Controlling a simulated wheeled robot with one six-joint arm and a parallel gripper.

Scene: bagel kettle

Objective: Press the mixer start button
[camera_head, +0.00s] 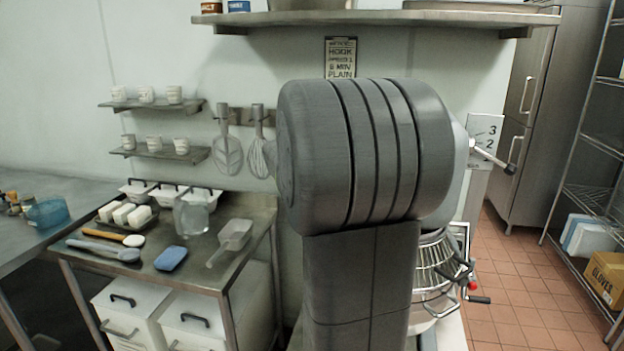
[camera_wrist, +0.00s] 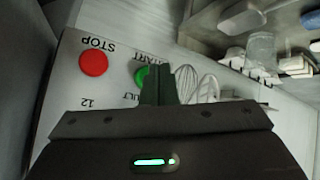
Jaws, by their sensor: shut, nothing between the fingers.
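In the wrist view, the green start button (camera_wrist: 139,77) sits on a pale panel marked START, with the lettering upside down. My gripper (camera_wrist: 158,70) is shut and empty. Its dark fingers overlap the right part of the green button in the picture; I cannot tell whether they touch it. The red stop button (camera_wrist: 93,62) is to the left on the same panel, uncovered. In the head view, the mixer shows only in part, with its wire bowl guard (camera_head: 436,262) to the right of my arm. My arm hides most of it, and my gripper and both buttons are hidden there.
A steel table (camera_head: 130,262) with tubs, scoops and brushes stands at the left. A whisk (camera_head: 259,158) hangs on the wall. A shelf (camera_head: 380,17) runs overhead. A lever (camera_head: 490,155) sticks out at the mixer's right. Tiled floor (camera_head: 530,290) is open further right.

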